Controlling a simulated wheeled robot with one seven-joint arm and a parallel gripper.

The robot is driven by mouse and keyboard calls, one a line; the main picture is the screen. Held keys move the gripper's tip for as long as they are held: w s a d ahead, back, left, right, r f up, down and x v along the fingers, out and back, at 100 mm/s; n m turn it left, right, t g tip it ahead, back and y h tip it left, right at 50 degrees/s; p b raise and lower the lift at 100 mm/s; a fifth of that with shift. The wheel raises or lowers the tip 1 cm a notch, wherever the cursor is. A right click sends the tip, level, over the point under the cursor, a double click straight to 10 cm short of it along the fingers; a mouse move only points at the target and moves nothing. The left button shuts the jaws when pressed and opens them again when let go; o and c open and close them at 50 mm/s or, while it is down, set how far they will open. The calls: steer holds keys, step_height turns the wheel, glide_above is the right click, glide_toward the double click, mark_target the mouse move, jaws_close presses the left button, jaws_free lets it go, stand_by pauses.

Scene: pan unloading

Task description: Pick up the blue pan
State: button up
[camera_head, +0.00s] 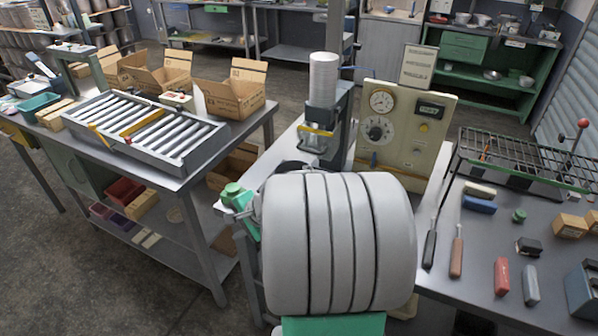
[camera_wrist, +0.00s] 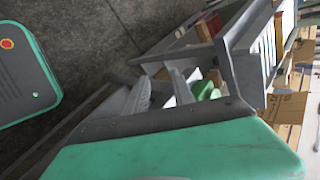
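I cannot make out a blue pan for certain in either view. A dark round rim (camera_head: 292,166) shows just behind my arm at the foot of the press; most of it is hidden and its colour is unclear. My large grey arm link fills the lower middle of the head view and hides the bench behind it. My gripper's fingertips cannot be picked out clearly. In the wrist view, a large green part with a dark edge fills the bottom, with grey pieces above it that I cannot identify for sure.
A grey press (camera_head: 322,115) and a cream gauge box (camera_head: 403,130) stand behind my arm. A roller table (camera_head: 150,130) with open cartons (camera_head: 236,92) is at left. The right bench holds a wire rack (camera_head: 520,160), a blue block (camera_head: 478,204) and several small tools. Floor is open at lower left.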

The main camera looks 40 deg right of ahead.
steer(key=d+m, duration=0.2)
steer(key=d+m+t, duration=0.1)
steer(key=d+m, duration=0.1)
steer(key=d, duration=0.1)
steer(key=d+r+m+t, duration=0.1)
steer(key=d+m, duration=0.1)
steer(key=shift+d+r+h+p, duration=0.1)
steer(key=shift+d+h+p, duration=0.25)
steer(key=shift+h+p, duration=0.05)
steer(key=s+d+m+t+h, duration=0.1)
steer(key=d+m, duration=0.2)
steer(key=s+d+r+m+t+h, duration=0.1)
steer(key=d+m, duration=0.3)
steer(key=s+d+r+m+t+h+p, duration=0.1)
steer(key=d+m, duration=0.2)
steer(key=d, duration=0.1)
steer(key=shift+s+d+r, duration=0.1)
steer(key=shift+d+r, duration=0.05)
steer(key=shift+r, duration=0.05)
steer(key=shift+d+m+t, duration=0.3)
steer(key=shift+m, duration=0.2)
steer(key=x, duration=0.4)
steer(key=p+x, duration=0.1)
steer(key=x, duration=0.2)
steer(key=shift+w+f, duration=0.25)
steer(key=shift+f, duration=0.1)
steer(key=shift+c, duration=0.5)
jaws_close()
steer(key=shift+s+a, duration=0.1)
